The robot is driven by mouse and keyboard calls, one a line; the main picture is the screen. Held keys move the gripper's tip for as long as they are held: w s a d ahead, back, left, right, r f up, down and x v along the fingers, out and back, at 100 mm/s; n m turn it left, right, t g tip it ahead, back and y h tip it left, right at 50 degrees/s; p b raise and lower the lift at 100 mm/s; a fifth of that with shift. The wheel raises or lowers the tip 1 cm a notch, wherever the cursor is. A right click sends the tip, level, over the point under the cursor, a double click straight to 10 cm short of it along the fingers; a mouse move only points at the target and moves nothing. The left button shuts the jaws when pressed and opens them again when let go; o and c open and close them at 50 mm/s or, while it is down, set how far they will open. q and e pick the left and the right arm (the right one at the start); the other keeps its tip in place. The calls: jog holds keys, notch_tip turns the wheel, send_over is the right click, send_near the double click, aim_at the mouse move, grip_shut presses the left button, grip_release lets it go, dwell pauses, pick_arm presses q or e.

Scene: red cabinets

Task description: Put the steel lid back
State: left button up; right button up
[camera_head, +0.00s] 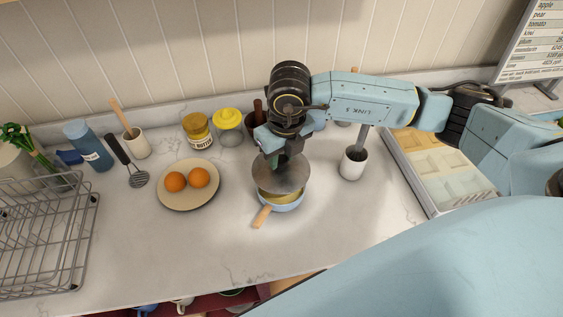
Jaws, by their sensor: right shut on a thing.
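The steel lid (282,177) is a round grey disc in the middle of the head view. My right gripper (284,155) is shut on the lid from above, and its fingertips are partly hidden by the wrist. The lid is just above a small blue pan (286,206) and covers the far part of its opening. The pan's yellowish inside shows at the near side, and its wooden handle (261,216) points toward the front left. I cannot tell whether the lid touches the pan's rim. My left gripper is not in view.
A plate (189,206) with two oranges stands left of the pan. Behind are a yellow-lidded jar (228,126) and another jar (196,129). A white cup (352,163) stands right of the pan, near a compartmented tray (440,168). A wire rack (45,230) is far left. The front counter is clear.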

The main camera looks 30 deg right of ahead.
aim_at(281, 168)
notch_tip(281, 168, down, 3)
jog(key=shift+f, duration=0.1)
jog(key=shift+f+b, duration=0.45)
jog(key=shift+f, duration=0.25)
jog(key=o, duration=1)
jog(key=shift+o, duration=0.2)
jog(key=shift+r, duration=0.15)
